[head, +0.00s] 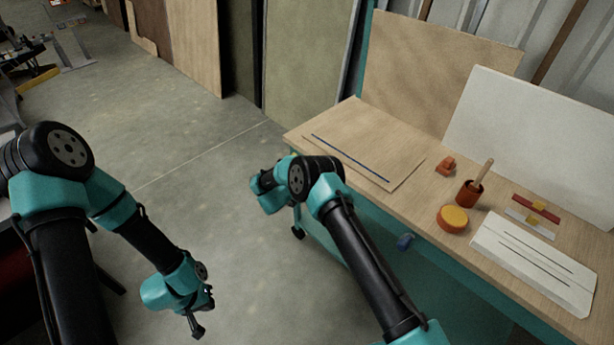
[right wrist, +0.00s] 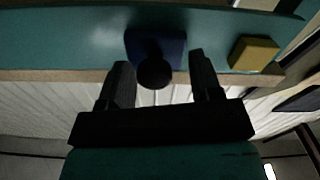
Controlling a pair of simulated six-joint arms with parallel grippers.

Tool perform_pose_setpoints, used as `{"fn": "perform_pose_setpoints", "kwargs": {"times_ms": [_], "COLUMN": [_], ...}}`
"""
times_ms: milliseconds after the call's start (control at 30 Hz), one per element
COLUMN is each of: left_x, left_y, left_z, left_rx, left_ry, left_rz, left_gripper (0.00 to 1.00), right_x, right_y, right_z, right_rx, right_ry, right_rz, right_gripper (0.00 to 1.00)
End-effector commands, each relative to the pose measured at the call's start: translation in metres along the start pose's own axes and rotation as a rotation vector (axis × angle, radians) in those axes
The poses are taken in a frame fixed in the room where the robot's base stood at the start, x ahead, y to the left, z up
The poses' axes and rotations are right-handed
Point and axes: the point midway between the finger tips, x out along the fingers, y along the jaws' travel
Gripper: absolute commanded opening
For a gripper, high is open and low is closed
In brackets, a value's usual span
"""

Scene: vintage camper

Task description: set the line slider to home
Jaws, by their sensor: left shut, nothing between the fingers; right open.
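In the right wrist view a blue block with a dark round knob (right wrist: 153,58) sits on a teal face. It shows in the picture between the spread fingers of my open right gripper (right wrist: 158,68); I cannot tell the depth gap. A yellow block (right wrist: 254,54) sits on the same face, to the right. In the head view a blue piece (head: 405,242) shows on the bench's teal front. I cannot tell which part is the line slider or where home is. My left gripper (head: 198,328) is shut and empty over the floor.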

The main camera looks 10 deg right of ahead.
Motion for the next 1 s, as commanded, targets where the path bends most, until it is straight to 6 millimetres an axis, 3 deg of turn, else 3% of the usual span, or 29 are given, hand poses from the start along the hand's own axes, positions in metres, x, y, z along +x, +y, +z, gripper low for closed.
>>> {"fn": "perform_pose_setpoints", "kwargs": {"times_ms": [267, 800, 1000], "left_x": [0.0, 0.0, 0.0], "left_y": [0.0, 0.0, 0.0], "left_z": [0.0, 0.0, 0.0], "left_rx": [0.0, 0.0, 0.0], "left_ry": [0.0, 0.0, 0.0], "left_rz": [0.0, 0.0, 0.0], "left_gripper": [0.0, 0.0, 0.0], "right_x": [-0.038, -0.142, -0.165], "right_y": [-0.001, -0.001, -0.001], "right_z": [0.0, 0.0, 0.0], "right_rx": [-0.001, 0.0, 0.001], "right_ry": [0.001, 0.002, 0.001], "right_rz": [-0.004, -0.006, -0.004], "right_gripper": [0.59, 0.59, 0.59]}}
